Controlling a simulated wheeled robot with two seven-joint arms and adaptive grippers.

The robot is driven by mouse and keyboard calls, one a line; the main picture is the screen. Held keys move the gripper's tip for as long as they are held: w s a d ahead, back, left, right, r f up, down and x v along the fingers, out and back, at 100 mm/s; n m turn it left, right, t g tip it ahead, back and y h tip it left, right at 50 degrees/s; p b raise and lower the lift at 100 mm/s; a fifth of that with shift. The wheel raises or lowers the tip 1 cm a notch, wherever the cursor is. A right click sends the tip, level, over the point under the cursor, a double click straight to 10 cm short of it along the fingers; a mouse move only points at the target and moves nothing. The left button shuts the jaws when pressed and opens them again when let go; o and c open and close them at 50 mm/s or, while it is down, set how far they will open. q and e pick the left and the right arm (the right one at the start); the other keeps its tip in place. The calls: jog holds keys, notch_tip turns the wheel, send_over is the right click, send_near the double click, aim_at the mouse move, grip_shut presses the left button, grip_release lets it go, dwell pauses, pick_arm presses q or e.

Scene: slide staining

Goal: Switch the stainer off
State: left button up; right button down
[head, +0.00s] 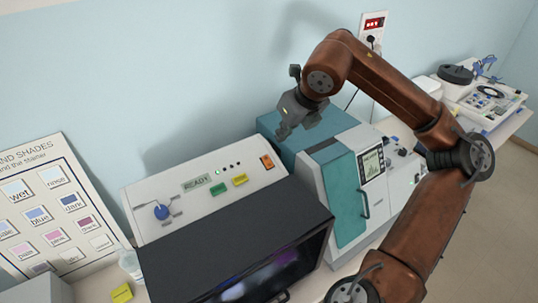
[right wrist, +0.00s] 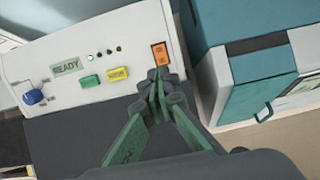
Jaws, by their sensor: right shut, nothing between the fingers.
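The stainer (head: 160,180) is a white box with a sloping panel and a dark front part. Its display (head: 196,183) reads READY. An orange switch (head: 266,161) sits at the panel's right end and also shows in the right wrist view (right wrist: 160,54). A small light (right wrist: 90,57) on the panel glows green. My right gripper (head: 284,133) is shut and empty, above the switch and slightly right of it, apart from it in the head view. In the right wrist view its fingertips (right wrist: 156,84) appear just below the switch. My left gripper is out of view.
The panel also has a blue knob (head: 161,212), a green button (head: 218,189) and a yellow button (head: 240,180). A teal and white machine (head: 340,190) stands close on the right. A shades chart (head: 45,205) leans on the wall at left.

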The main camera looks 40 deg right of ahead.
aim_at(267, 158)
jog(key=p+x, duration=0.2)
jog(key=x, duration=1.2)
jog(key=shift+s+p, duration=0.1)
jog(key=shift+p, duration=0.25)
jog(key=shift+f+g+p, duration=0.1)
jog(key=shift+g+p, duration=0.2)
jog(key=shift+p, duration=0.2)
jog(key=shift+w+f, duration=0.15)
jog(key=shift+w, duration=0.15)
jog(key=shift+w+f+g, duration=0.2)
jog(key=shift+g, duration=0.2)
jog(key=shift+s, duration=0.15)
jog(key=shift+f+b, duration=0.15)
jog(key=shift+b, duration=0.15)
